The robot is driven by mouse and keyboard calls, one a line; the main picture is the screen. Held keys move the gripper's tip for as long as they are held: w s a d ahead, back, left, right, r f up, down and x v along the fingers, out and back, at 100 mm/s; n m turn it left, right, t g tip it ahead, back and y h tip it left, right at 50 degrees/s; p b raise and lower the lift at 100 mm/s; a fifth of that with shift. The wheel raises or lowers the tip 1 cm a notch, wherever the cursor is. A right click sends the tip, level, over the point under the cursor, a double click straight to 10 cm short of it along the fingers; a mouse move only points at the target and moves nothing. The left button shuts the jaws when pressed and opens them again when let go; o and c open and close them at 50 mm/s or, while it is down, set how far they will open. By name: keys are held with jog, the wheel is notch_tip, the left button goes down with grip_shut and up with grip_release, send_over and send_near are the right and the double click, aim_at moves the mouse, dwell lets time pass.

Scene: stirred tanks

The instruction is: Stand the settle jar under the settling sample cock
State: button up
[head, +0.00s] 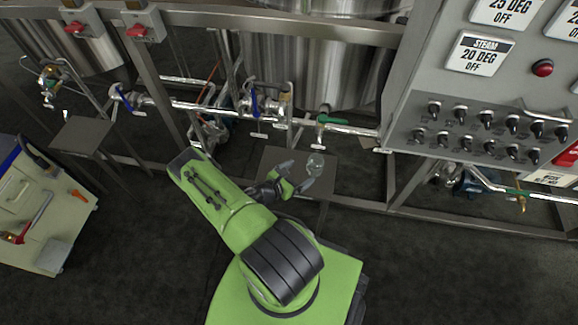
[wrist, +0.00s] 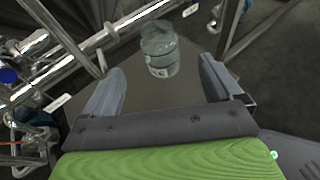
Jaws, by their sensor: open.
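A clear glass jar (wrist: 160,52) stands upright on a small dark stand (wrist: 140,96) in the wrist view. In the head view the jar (head: 317,161) is small, near the stand's right side. My gripper (head: 300,174) is open and empty. In the wrist view its two fingers (wrist: 161,70) are spread wide, with the jar ahead of and between their tips, apart from both. A green-handled cock (head: 322,118) sits on the pipe behind the stand, and a blue-handled valve (head: 255,102) is left of it. The small tags are unreadable, so I cannot tell which is the settling sample cock.
Another small stand (head: 80,136) is at the left, near a blue-handled valve (head: 124,98). A grey control panel (head: 450,95) overhangs the right. Steel frame rails and pipes run behind the stand. A tool cart (head: 40,215) stands at the left. Dark floor between is clear.

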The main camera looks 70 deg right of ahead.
jog(key=w+a+r+m+y, duration=0.35)
jog(key=w+r+m, duration=0.55)
jog(key=w+r, duration=0.35)
jog(key=w+a+r+m+t+y, duration=0.3)
jog(key=w+a+r+m+t, duration=0.15)
jog(key=a+r, duration=0.65)
jog(key=s+a+r+t+y, duration=0.2)
jog(key=a+r+t+y, duration=0.1)
jog(key=a+r, duration=0.8)
jog(key=s+a+r+t+y, duration=0.3)
jog(key=s+a+r, duration=0.5)
jog(key=s+a, duration=0.2)
jog(key=shift+a, duration=0.15)
jog(key=shift+s+y, duration=0.1)
jog(key=shift+y, duration=0.15)
